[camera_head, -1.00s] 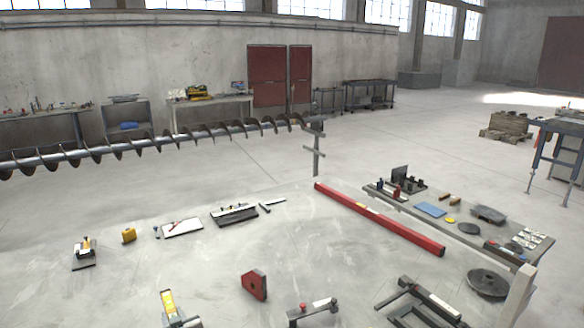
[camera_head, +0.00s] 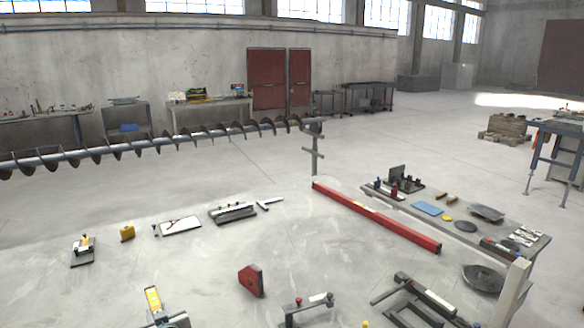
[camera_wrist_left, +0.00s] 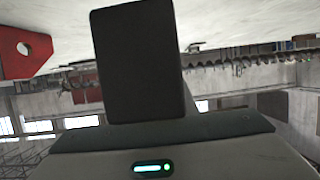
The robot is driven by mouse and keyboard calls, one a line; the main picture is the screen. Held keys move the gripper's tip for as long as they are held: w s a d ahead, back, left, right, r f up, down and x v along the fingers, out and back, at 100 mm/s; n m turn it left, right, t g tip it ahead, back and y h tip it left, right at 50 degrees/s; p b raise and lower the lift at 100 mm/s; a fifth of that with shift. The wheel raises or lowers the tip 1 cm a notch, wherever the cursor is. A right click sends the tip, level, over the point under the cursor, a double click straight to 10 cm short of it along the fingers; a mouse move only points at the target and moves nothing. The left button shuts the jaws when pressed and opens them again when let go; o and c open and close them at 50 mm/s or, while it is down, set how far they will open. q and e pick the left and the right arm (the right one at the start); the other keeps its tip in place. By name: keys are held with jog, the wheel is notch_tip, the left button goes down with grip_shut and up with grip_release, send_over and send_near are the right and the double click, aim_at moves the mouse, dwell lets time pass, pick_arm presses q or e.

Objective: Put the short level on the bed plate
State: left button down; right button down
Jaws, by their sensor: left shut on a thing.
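A short yellow level (camera_head: 153,300) stands up from my left gripper (camera_head: 168,319) at the bottom left of the head view. The left gripper is shut on it; its fingertips are partly cut off by the picture's bottom edge. In the left wrist view a dark block fills the middle, and the level cannot be made out. The wide pale surface (camera_head: 205,275) under the tools may be the bed plate; I cannot tell for sure. The level appears above its near left part, and contact is not clear. My right gripper is not in view.
A red block with a hole (camera_head: 250,281) stands right of the level. A clamp-like tool (camera_head: 308,306) and dark frame (camera_head: 412,302) lie further right. A long red beam (camera_head: 375,217) edges the surface at right.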

pick_arm(q)
jog(key=s+r+b, duration=0.2)
jog(key=s, duration=0.1)
jog(key=shift+s+d+r+b, duration=0.1)
jog(key=shift+d+r+b, duration=0.1)
jog(key=shift+r+b, duration=0.15)
jog(key=shift+m+t+h, duration=0.4)
jog(key=shift+m+h, duration=0.3)
jog(key=s+d+r, duration=0.1)
jog(key=s+d+b, duration=0.1)
jog(key=s+d+r+b, duration=0.1)
jog(key=s+d, duration=0.1)
jog(key=shift+r, duration=0.35)
jog(key=s+d+r+m+t+h+b, duration=0.1)
jog(key=s+d+r+m+h+b, duration=0.2)
jog(key=s+d, duration=1)
jog(key=d+m+h+b, duration=0.1)
jog(key=m+h+b, duration=0.1)
jog(key=h, duration=0.1)
jog(key=shift+s+t, duration=0.25)
jog(key=shift+t, duration=0.05)
jog(key=shift+w, duration=0.1)
